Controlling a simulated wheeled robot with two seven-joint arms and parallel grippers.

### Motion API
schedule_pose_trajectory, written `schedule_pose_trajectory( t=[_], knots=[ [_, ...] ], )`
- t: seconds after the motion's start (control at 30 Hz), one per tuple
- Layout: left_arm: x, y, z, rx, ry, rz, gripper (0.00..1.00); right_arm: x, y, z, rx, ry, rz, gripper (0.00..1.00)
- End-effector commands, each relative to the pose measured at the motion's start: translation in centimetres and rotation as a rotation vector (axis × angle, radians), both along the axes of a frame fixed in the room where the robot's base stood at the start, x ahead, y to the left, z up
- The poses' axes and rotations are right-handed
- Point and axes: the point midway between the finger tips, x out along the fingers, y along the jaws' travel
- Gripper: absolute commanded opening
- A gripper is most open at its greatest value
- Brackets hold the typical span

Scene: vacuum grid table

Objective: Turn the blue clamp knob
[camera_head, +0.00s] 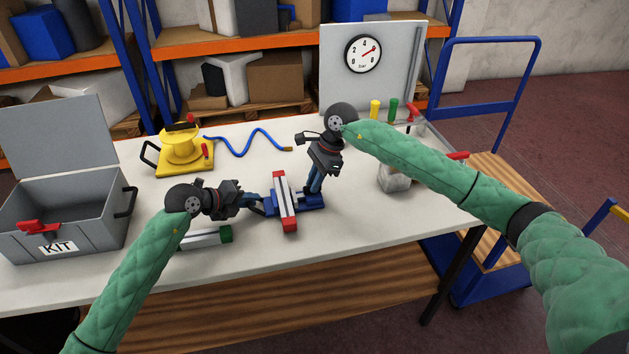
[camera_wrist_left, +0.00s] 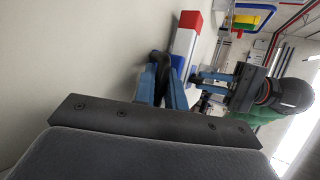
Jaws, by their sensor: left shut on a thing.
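The blue clamp (camera_head: 310,201) rests on the white table at the centre, with a white bar with red ends (camera_head: 284,198) lying across it. My left gripper (camera_head: 262,204) reaches in from the left and is shut on the clamp knob, at the clamp's left end. In the left wrist view, a dark rounded part of the knob (camera_wrist_left: 158,60) shows between the blue fingers; the rest is hidden. My right gripper (camera_head: 314,188) points down at the clamp body, right of the bar. Its fingertips blend with the blue clamp, so its grip is unclear.
A second bar with a green end (camera_head: 225,234) lies below my left gripper. The grey KIT box (camera_head: 100,232) stands at the left. A yellow vacuum device (camera_head: 183,152) with a blue hose is behind. A gauge panel (camera_head: 345,85) stands at the back right. The front table strip is clear.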

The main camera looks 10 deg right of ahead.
Motion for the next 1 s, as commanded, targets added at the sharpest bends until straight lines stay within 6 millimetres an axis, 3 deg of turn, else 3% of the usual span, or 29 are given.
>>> schedule_pose_trajectory(
  t=[0.07, 0.47, 1.0],
  knots=[
    [0.01, 0.04, -0.09, 0.001, 0.001, 0.001, 0.0, 0.0, -0.01, 0.0, 0.0, 0.0, 0.0, 0.0],
    [0.01, 0.04, -0.09, 0.001, 0.0, 0.0, 0.0, -0.02, -0.04, -0.02, -0.002, -0.001, -0.043, 0.0],
    [0.01, 0.05, -0.1, 0.001, 0.001, 0.001, 0.0, -0.37, -0.06, -0.05, -0.002, -0.005, -0.46, 0.0]
  ],
)
